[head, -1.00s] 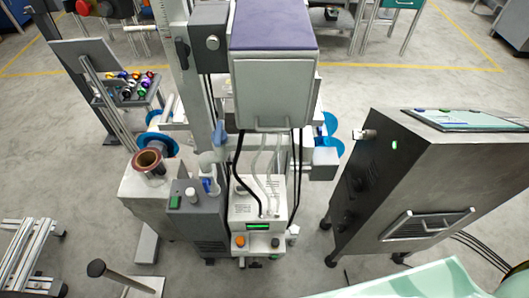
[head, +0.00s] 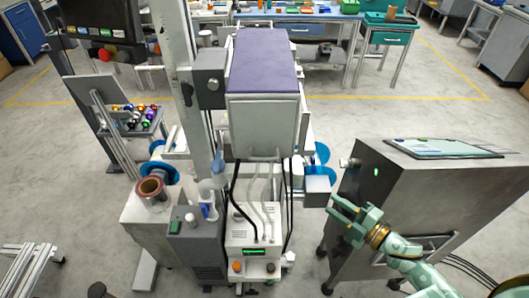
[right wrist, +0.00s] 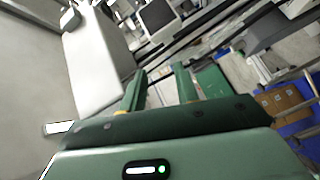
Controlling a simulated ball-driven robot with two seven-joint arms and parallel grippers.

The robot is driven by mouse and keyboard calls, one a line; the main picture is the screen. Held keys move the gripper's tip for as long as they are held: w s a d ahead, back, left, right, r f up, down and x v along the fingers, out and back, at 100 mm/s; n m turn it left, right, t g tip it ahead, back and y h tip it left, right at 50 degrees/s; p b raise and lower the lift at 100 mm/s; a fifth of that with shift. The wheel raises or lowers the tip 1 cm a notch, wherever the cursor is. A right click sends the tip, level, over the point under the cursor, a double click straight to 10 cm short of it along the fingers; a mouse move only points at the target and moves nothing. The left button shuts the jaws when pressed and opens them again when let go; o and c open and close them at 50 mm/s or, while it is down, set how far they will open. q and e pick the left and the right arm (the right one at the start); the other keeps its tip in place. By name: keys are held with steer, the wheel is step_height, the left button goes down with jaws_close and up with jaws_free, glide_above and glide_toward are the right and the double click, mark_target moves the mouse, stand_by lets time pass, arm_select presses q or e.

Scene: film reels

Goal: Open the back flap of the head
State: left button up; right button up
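The head is a box with a purple top (head: 262,58) on the tall machine in the middle of the head view. Its pale grey flap (head: 262,126) faces me and looks closed. My right gripper (head: 338,206) is below and to the right of the head, apart from it, in front of the dark cabinet. In the right wrist view its two green fingers (right wrist: 160,88) stand apart with nothing between them. My left gripper is not in view.
A steel cabinet (head: 425,195) with a sloped screen stands at right, close to my right arm. Black and clear hoses hang under the head to a white control unit (head: 253,232). A grey box (head: 318,185) juts out on the machine's right side.

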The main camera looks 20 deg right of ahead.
mark_target(264, 157)
steer(key=s+a+r+n+g+y+p, duration=0.1)
steer(key=a+r+n+g+y, duration=0.2)
steer(key=r+n, duration=0.4)
steer(key=s+a+r+n+g+y, duration=0.1)
steer(key=a+r+n+y, duration=0.25)
steer(key=r, duration=0.55)
steer(key=shift+n+y, duration=0.35)
steer(key=p+x, duration=0.1)
steer(key=x, duration=0.6)
steer(key=p+x, duration=0.2)
steer(key=x, duration=0.6)
steer(key=shift+w+d+r, duration=0.1)
steer(key=shift+w, duration=0.35)
jaws_close()
